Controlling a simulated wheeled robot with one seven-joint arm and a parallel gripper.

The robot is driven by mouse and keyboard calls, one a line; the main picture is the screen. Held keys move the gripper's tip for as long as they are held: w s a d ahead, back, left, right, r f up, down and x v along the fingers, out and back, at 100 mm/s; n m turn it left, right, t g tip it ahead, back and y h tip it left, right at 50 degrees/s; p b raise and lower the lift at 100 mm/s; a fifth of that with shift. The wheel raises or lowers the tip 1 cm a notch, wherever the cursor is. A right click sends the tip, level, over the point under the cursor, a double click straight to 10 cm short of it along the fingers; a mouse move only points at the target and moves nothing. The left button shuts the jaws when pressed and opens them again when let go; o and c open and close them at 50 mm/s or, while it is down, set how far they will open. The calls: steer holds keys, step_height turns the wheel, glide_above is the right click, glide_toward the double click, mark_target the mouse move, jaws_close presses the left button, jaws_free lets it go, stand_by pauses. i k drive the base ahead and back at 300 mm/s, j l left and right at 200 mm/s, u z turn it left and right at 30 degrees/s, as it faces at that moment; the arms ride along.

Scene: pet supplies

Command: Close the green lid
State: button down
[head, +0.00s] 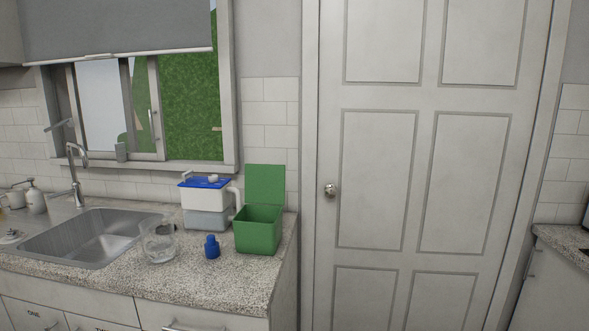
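A green box (257,236) stands on the counter near its right end. Its green lid (265,185) is open and stands upright at the back edge of the box. The box's opening faces up, and its inside looks empty from here, though the bottom is hidden. My gripper is not in view.
A white container with a blue top (206,203) stands just left of the box. A blue bottle (212,247) and a clear glass bowl (160,243) are in front of it. A sink (90,238) is at left. A closed white door (400,150) is at right.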

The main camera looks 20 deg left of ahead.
mark_target(264, 184)
steer(key=i, duration=1.9)
